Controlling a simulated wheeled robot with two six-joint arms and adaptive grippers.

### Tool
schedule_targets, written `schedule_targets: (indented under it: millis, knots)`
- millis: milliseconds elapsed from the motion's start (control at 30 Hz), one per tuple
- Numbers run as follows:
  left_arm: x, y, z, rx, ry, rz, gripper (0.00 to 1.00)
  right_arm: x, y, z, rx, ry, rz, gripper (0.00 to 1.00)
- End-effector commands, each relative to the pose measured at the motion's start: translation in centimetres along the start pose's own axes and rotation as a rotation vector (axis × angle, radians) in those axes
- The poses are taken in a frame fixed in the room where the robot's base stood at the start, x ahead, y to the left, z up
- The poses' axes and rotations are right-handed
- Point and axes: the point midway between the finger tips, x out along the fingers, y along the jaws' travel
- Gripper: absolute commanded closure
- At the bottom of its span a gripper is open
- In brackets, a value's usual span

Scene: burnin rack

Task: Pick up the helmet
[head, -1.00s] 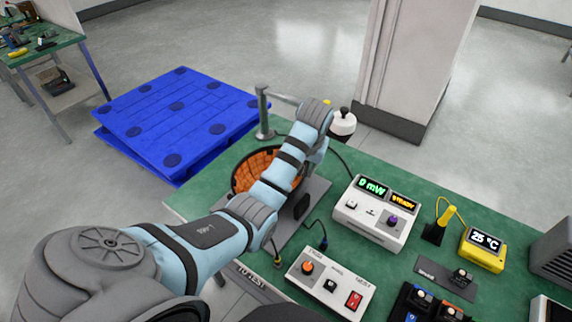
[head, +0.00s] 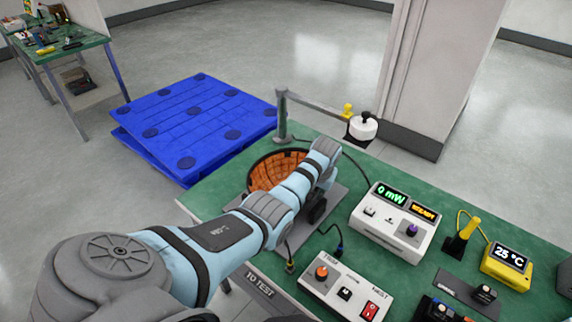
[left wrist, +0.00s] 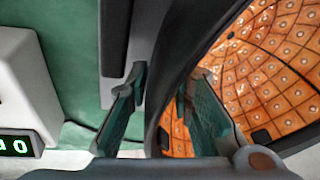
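The helmet (head: 264,173) is a dark-rimmed bowl with its orange, tiled inside facing up, at the left end of the green bench. My left arm covers its right part in the head view. In the left wrist view the helmet's orange lining (left wrist: 275,75) fills the right side. My left gripper (left wrist: 162,100) is open, with one finger outside the dark rim and one inside it. I cannot tell whether either finger touches the rim. My right gripper is not in view.
A post (head: 282,118) with a horizontal arm stands behind the helmet, carrying a white dome (head: 363,127). A meter reading 0 mW (head: 395,225) and a control box (head: 345,290) stand to the right. A blue pallet (head: 205,120) lies on the floor beyond.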

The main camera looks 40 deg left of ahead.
Motion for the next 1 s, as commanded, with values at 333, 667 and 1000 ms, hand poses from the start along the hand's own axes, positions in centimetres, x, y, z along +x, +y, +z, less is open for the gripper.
schedule_targets:
  millis: [333, 667, 1000]
  knots:
    - [-0.1, -0.1, -0.1, 0.000, 0.001, -0.001, 1.00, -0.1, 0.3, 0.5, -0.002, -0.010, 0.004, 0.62]
    - [-1.2, -0.2, -0.3, -0.001, 0.001, 0.000, 1.00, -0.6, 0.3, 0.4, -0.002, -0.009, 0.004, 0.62]
    - [-10.5, -1.6, -2.8, -0.002, 0.006, 0.000, 1.00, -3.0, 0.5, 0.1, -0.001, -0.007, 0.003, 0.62]
